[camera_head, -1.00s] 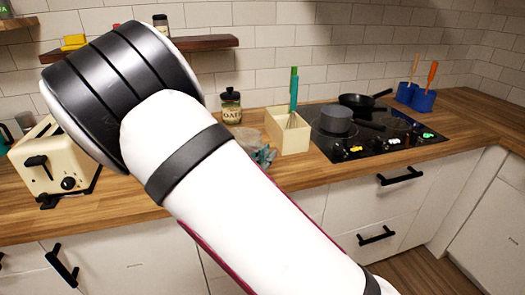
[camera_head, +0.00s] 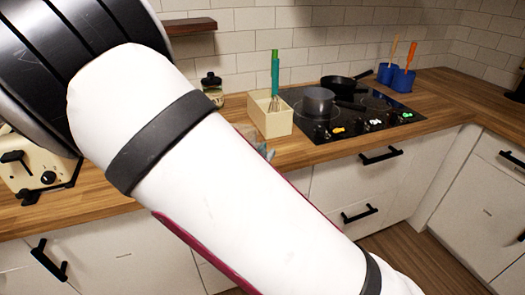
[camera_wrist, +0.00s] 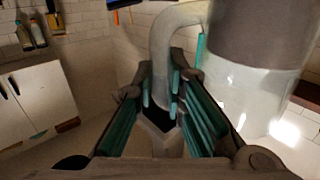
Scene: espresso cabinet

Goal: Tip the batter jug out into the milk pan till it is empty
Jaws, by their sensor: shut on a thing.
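The batter jug (camera_wrist: 235,85) fills the right of the wrist view, with a grey upper part, a glossy pale lower part and a curved pale handle. My gripper (camera_wrist: 172,95) has teal-lined fingers closed around that handle. In the head view my arm hides the jug and most of the gripper; only a small bit of it shows beside the arm. The milk pan (camera_head: 318,101), a grey saucepan, sits on the black hob at the front left. The jug's contents are not visible.
A black frying pan (camera_head: 345,85) stands behind the milk pan on the hob (camera_head: 375,108). A cream utensil box (camera_head: 272,121) stands just left of the hob. Blue utensil pots (camera_head: 402,80) stand to its right. A toaster (camera_head: 35,170) is at the left, and a wall shelf (camera_head: 188,26) is above.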

